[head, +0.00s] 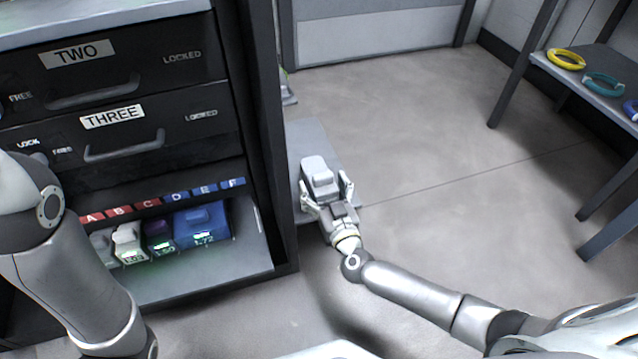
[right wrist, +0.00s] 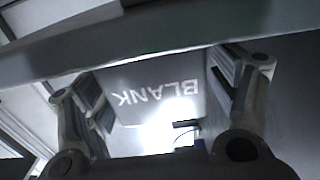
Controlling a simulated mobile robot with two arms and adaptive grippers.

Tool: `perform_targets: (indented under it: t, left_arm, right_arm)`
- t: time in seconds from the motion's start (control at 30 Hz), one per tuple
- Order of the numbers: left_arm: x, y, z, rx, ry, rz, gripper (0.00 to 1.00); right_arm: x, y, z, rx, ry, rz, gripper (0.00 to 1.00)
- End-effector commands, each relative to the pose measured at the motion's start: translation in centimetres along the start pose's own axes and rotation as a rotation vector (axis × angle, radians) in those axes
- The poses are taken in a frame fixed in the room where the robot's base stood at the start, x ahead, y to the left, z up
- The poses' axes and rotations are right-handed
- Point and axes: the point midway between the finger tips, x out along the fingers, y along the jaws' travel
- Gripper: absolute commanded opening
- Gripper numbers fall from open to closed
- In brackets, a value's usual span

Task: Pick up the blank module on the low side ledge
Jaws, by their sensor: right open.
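The blank module (head: 318,170) is a light grey block with a raised top. It sits on the low side ledge (head: 313,134), a grey shelf beside the cabinet. In the right wrist view the module's grey face (right wrist: 150,80) reads BLANK upside down. My right gripper (head: 326,186) is open at the module's near end, with one finger on each side. In the right wrist view the open gripper (right wrist: 165,100) has the labelled face between its fingers. I cannot tell whether the fingers touch it. My left arm shows, but its gripper is out of view.
The cabinet with drawers TWO (head: 150,55) and THREE (head: 160,145) stands left of the ledge. Its lower bay holds a white module (head: 128,240), a purple module (head: 158,236) and a blue module (head: 202,226). A side table (head: 600,92) with coloured rings stands right. Floor between is clear.

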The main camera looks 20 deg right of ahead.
Motion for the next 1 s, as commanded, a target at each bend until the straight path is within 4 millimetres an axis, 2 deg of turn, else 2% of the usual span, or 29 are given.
perform_targets:
  t: [0.1,0.5,1.0]
  left_arm:
    - [0.04,-0.01,0.01,0.0,0.0,0.0,0.4]
    - [0.01,0.01,0.05,0.0,-0.001,0.0,0.4]
    - [0.58,-0.22,0.19,-0.002,0.005,-0.004,0.4]
  right_arm:
    - [-0.02,-0.01,-0.02,0.0,0.0,0.0,0.8]
    - [-0.05,0.0,0.0,0.0,0.0,0.0,0.29]
    - [-0.04,-0.02,-0.91,0.0,0.001,0.0,0.29]
